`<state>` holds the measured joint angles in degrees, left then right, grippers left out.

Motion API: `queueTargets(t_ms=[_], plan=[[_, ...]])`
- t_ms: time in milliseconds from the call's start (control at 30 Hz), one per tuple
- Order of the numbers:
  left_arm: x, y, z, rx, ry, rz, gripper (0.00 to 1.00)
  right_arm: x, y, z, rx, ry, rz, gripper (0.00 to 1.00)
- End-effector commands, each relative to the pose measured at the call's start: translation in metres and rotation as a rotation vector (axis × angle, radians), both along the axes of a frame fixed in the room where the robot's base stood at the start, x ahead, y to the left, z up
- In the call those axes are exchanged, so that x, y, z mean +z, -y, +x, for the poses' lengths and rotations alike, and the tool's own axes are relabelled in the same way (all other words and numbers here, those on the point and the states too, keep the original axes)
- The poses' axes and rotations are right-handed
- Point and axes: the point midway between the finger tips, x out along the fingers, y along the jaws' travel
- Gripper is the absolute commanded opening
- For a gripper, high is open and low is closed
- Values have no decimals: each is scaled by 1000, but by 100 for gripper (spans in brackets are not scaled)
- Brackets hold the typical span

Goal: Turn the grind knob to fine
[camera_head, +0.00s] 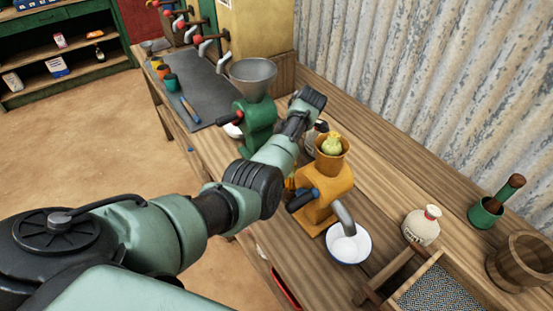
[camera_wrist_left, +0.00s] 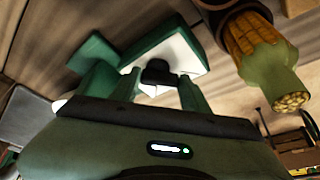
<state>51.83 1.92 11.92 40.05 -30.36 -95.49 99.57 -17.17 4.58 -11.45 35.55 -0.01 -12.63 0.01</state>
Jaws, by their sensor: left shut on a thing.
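The green grinder (camera_head: 258,125) with a grey metal hopper (camera_head: 252,72) stands on the wooden counter, partly hidden behind my left arm. In the left wrist view, a green body with a white face (camera_wrist_left: 183,52) carries a small black knob (camera_wrist_left: 157,72). My left gripper (camera_wrist_left: 152,88) has its two green fingers on either side of this knob and is shut on it. In the head view its fingers are hidden behind my own arm. No setting marks can be read. My right gripper is not in view.
A yellow grinder (camera_head: 322,198) holding corn stands close to my left arm, with a white bowl (camera_head: 349,246) at its spout. A white jar (camera_head: 422,226), a green mortar (camera_head: 484,213) and a wooden bucket (camera_head: 520,262) stand to the right. A corrugated wall (camera_head: 440,80) closes off the back.

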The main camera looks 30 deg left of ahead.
Motion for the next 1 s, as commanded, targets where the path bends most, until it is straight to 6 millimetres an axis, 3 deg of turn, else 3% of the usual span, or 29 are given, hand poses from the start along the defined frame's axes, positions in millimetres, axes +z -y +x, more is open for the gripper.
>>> queueTargets(t_ms=[200,667,700,733,767,1000], plan=[[0,-1,1,50,3,1,5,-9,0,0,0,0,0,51],[1,-1,1,61,1,1,5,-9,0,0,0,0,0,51],[1,-1,1,61,1,1,54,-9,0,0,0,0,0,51],[1,-1,1,61,1,1,62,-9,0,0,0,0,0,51],[1,-1,1,60,1,0,67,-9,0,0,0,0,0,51],[0,0,1,59,1,0,67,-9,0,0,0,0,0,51]])
